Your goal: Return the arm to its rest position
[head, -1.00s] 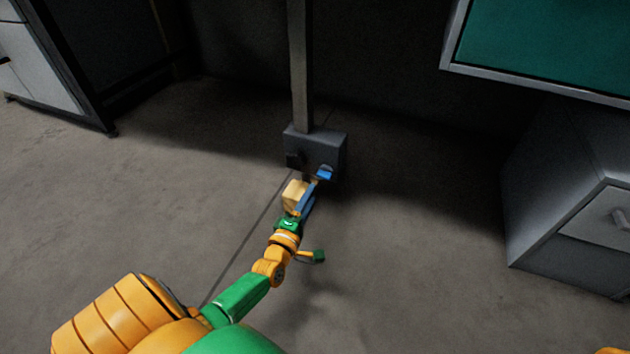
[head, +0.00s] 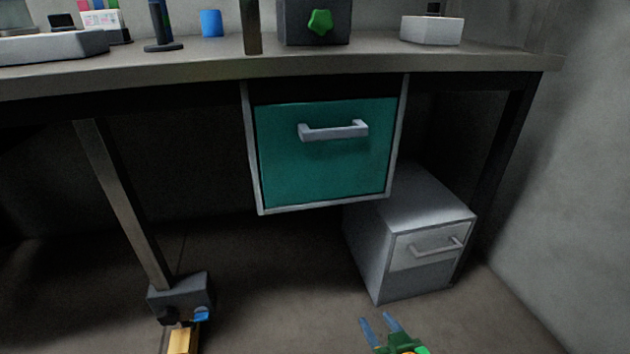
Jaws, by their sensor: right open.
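My right gripper (head: 376,324) is at the bottom edge, right of centre. Its two blue fingers stand apart and point up the picture, with nothing seen between them. Its green wrist is cut off by the lower edge. It appears in front of the dark floor, below the grey cabinet, and is apart from the furniture in the picture.
A bench (head: 150,75) with a teal drawer (head: 325,155) spans the view. A grey cabinet (head: 420,205) stands below it at right. Floor between is clear.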

